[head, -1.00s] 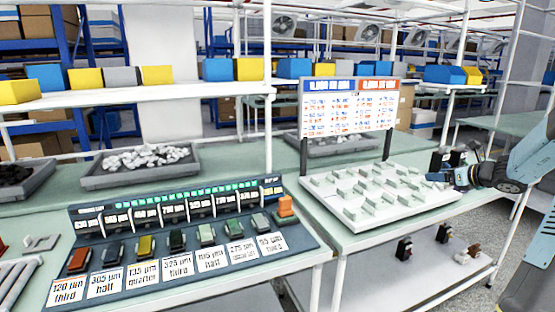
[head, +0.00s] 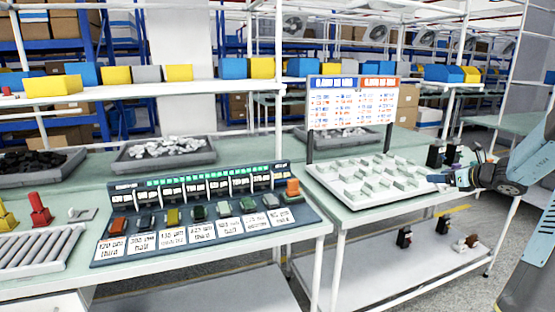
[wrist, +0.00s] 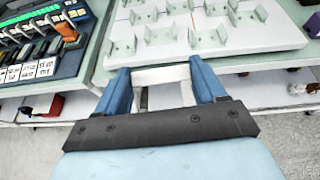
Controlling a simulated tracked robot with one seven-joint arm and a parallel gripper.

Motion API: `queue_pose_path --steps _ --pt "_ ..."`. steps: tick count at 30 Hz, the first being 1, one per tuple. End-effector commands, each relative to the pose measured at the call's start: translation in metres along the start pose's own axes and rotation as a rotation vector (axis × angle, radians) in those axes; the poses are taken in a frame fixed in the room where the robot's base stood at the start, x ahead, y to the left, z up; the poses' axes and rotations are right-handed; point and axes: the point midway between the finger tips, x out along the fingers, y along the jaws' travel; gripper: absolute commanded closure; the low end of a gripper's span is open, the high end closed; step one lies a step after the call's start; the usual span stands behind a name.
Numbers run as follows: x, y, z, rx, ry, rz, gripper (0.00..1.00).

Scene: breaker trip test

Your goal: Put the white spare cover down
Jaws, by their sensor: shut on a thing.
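My gripper (wrist: 162,92) has its two blue fingers shut on the white spare cover (wrist: 160,76), which spans the gap between them in the wrist view. The cover is held in the air in front of the edge of a white board (wrist: 215,42) with several pale upright holders. In the head view my gripper (head: 458,178) is at the right end of that board (head: 345,190). The cover is too small there to make out clearly.
A breaker test panel (head: 200,185) with coloured switches and labels stands on the left bench. A chart sign (head: 352,103) rises behind the board. Black parts (head: 435,157) stand behind my gripper. A lower shelf (head: 375,262) holds a few small items and has bare room.

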Motion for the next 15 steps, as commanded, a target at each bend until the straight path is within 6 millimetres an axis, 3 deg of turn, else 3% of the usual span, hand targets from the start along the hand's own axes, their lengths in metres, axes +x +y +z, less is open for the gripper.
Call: queue_pose_path --steps 8,15 --pt "0.023 0.016 -0.004 0.002 0.001 -0.005 0.60" --pt "0.063 0.052 -0.006 0.001 0.003 0.002 0.60"
